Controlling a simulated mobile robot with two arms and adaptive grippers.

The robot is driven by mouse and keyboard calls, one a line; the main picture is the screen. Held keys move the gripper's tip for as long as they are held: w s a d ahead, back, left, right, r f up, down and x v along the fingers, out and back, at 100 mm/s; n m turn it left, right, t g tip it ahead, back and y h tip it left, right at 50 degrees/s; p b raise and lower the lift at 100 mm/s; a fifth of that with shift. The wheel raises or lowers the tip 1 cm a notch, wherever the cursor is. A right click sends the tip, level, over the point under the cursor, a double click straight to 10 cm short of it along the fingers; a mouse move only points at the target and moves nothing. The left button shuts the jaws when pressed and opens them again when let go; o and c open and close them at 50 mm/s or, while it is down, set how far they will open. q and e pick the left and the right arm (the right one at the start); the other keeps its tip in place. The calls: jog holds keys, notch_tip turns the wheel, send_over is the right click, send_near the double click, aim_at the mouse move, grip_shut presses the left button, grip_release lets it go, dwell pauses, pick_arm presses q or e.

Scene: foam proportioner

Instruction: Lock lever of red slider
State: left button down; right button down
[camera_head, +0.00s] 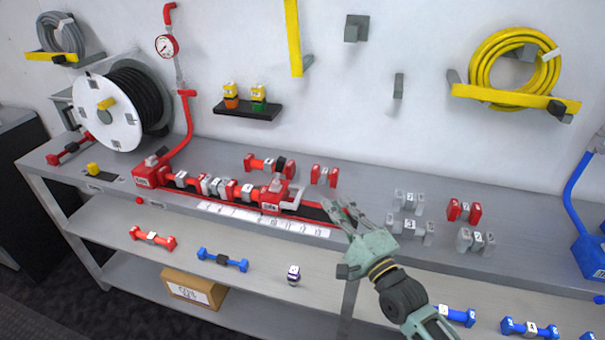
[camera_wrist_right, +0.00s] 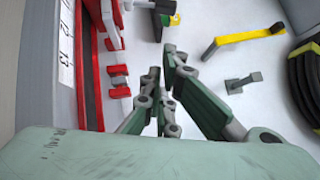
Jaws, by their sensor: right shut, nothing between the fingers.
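The red slider (camera_head: 272,196) sits on the red rail at the bench's front, near the rail's right part. Its pale lever (camera_head: 294,198) shows at its right side; I cannot tell whether it is locked. In the right wrist view a red body with a pale lever-like part (camera_wrist_right: 110,22) shows at the upper left, cut by the frame edge. My right gripper (camera_head: 341,209) is to the right of the slider, apart from it, over the rail's right end. Its fingers (camera_wrist_right: 160,78) are shut with nothing between them. My left gripper is out of view.
A numbered white scale (camera_head: 262,218) runs along the rail. Red couplings (camera_head: 324,176) lie behind it, and grey and red couplings (camera_head: 410,201) lie to the right. A hose reel (camera_head: 112,108) stands at left. A yellow hose (camera_head: 482,62) hangs on the wall.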

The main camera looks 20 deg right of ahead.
aim_at(279, 173)
jog(key=a+p+x, duration=0.2)
jog(key=p+x, duration=0.1)
jog(key=x, duration=1)
jog(key=shift+s+a+r, duration=0.2)
jog(key=shift+s+a, duration=0.1)
jog(key=shift+s, duration=0.05)
jog(key=shift+w+r, duration=0.1)
jog(key=shift+r, duration=0.05)
